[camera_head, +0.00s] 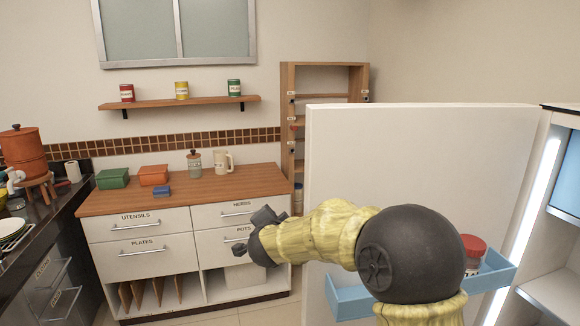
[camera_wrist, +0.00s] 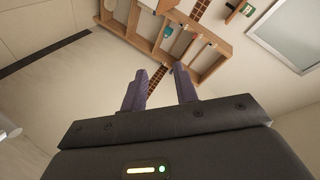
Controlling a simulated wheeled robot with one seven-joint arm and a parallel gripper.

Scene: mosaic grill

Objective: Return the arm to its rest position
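My gripper (camera_head: 255,232) is held in the air at the end of my arm, in front of the drawer cabinet in the head view. In the wrist view its two purple fingers (camera_wrist: 158,90) stand apart with nothing between them. My arm comes in from the lower right of the head view, in front of the open white door. The gripper appears clear of the cabinet, though the gap is hard to judge.
The open white door (camera_head: 420,150) stands close at right, with a blue door shelf (camera_head: 350,297) holding a red-lidded jar (camera_head: 472,252). A wooden-topped drawer cabinet (camera_head: 185,190) stands behind the gripper. A dark counter (camera_head: 50,225) is at left. A wooden shelf unit (camera_head: 287,100) stands at the back.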

